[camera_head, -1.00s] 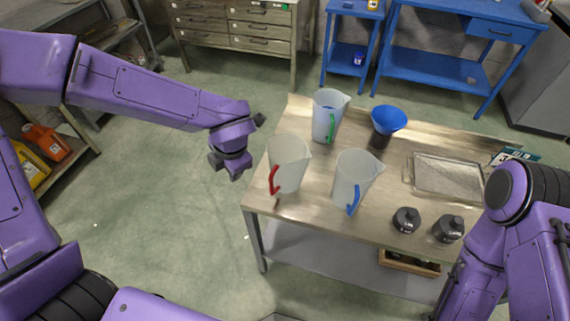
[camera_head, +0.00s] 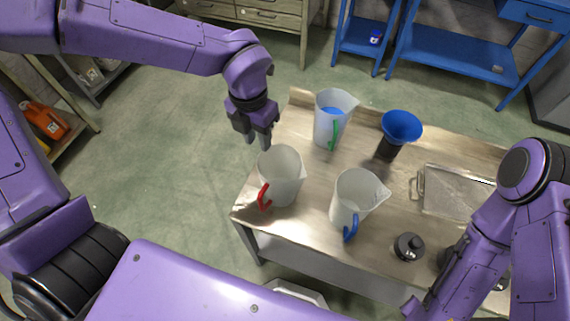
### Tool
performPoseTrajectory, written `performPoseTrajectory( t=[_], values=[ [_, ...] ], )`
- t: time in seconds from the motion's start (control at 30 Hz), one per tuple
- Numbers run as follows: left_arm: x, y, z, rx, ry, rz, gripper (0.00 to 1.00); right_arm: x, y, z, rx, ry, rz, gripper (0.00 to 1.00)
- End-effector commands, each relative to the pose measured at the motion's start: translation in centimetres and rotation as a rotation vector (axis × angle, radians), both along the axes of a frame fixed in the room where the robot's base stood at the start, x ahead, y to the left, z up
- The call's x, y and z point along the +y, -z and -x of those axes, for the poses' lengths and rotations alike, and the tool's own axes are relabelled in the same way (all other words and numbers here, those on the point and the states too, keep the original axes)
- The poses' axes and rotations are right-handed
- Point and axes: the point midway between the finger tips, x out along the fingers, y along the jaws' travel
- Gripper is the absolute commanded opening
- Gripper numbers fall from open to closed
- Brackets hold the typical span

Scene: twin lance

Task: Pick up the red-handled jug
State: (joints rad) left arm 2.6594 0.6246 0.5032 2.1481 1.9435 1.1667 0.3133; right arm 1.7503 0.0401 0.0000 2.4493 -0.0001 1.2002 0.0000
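The red-handled jug (camera_head: 282,180) is a translucent white jug standing upright at the left end of the metal-topped table. Its red handle (camera_head: 264,198) is on the front left side. My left gripper (camera_head: 258,140) points down just behind and above the jug's rim, apart from it as far as I can tell. Its fingers look a little apart with nothing between them. My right arm comes in at the lower right, over the table's right part. Its fingertips are not clearly visible.
A green-handled jug (camera_head: 330,120) stands behind, and a blue-handled jug (camera_head: 354,198) to the right. A blue funnel (camera_head: 402,126) on a dark holder, a metal tray (camera_head: 452,190) and a black-lidded container (camera_head: 408,247) are farther right. The table (camera_head: 310,222) has bare metal between the jugs.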

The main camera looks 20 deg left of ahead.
Motion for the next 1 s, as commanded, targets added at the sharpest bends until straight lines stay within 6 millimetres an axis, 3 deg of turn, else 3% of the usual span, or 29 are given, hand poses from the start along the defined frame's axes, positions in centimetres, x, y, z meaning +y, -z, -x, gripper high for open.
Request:
performPoseTrajectory(
  t=[0.63, 0.93, 1.0],
  values=[
    [-0.4, 9.7, -0.2, 0.003, 0.001, -0.004, 0.33, 0.0, -1.3, 0.0, 0.001, 0.0, 0.0, 0.43],
    [-0.5, 10.6, -0.2, 0.0, -0.001, -0.001, 0.33, 0.0, -1.2, 0.0, 0.001, 0.0, 0.0, 0.43],
    [-0.5, 10.6, -0.2, 0.0, -0.001, -0.001, 0.1, 0.0, -1.2, 0.0, 0.001, 0.0, 0.0, 0.43]
  ],
)
